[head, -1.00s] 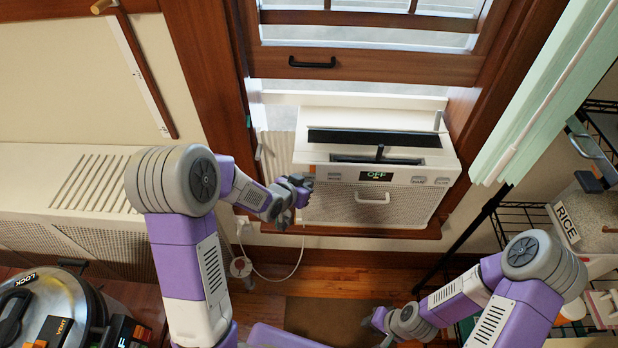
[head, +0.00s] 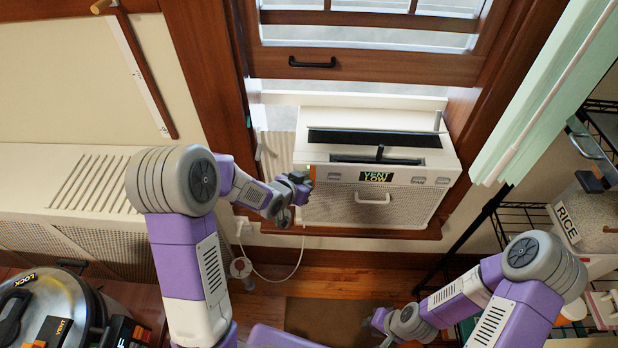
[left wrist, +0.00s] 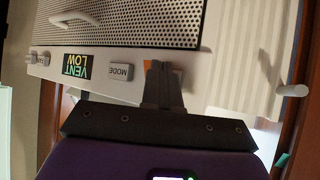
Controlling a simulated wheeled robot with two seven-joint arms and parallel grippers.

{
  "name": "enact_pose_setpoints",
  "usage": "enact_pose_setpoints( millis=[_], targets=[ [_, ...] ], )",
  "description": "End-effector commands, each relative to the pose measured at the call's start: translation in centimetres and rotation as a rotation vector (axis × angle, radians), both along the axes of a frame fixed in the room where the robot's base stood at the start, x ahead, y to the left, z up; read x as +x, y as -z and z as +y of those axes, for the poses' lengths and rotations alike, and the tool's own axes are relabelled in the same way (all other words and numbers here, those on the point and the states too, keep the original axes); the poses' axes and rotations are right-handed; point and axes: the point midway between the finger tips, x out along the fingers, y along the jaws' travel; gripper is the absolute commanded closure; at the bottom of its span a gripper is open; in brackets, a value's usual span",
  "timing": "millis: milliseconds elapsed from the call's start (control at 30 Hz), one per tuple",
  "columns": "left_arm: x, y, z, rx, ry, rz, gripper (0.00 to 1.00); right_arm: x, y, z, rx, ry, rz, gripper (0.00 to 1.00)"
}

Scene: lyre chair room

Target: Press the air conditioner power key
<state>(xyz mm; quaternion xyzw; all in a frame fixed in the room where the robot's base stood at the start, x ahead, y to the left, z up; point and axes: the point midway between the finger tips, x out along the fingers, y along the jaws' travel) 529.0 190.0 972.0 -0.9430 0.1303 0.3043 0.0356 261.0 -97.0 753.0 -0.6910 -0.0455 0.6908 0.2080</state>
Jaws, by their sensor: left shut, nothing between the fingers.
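The white air conditioner (head: 340,205) sits in the window opening, and its front also shows upside down in the left wrist view (left wrist: 115,87). Its display (head: 376,177) reads VENT LOW and is lit; it also shows in the left wrist view (left wrist: 76,66). My left gripper (head: 303,186) is shut and empty at the left end of the key row. In the left wrist view its fingers (left wrist: 162,75) cover most of an orange patch beside the MODE key (left wrist: 120,72). The power key cannot be made out behind the fingers. My right gripper (head: 378,322) is low, away from the unit; its fingers are unclear.
A window sash with a black handle (head: 312,63) is above the unit. A white cord (head: 285,279) hangs below at the left. A radiator cover (head: 85,185) is at left, a pot (head: 50,310) at lower left. A wire rack with a RICE bin (head: 580,218) is at right.

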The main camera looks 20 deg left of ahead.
Motion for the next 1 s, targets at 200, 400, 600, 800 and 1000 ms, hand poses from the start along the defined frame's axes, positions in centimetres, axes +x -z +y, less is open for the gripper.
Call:
enact_pose_setpoints(
  millis=[200,400,600,800,1000],
  targets=[
    [0.0,0.0,0.0,0.0,0.0,-0.001,1.0,0.0,0.0,0.0,0.0,0.0,0.0,0.71],
    [-0.4,0.0,-0.1,-0.001,0.0,-0.002,1.0,0.0,0.2,0.0,0.0,0.0,0.0,0.71],
    [-1.4,0.1,-0.4,-0.001,0.001,-0.002,1.0,0.0,0.8,0.0,0.0,0.0,0.0,0.71],
    [-1.7,-0.1,-0.4,0.0,-0.001,-0.002,1.0,0.0,0.8,0.0,0.0,0.0,0.0,0.71],
    [-1.8,0.0,-0.5,0.0,0.0,-0.001,1.0,0.0,0.9,0.0,0.0,0.0,0.0,0.71]
  ],
)
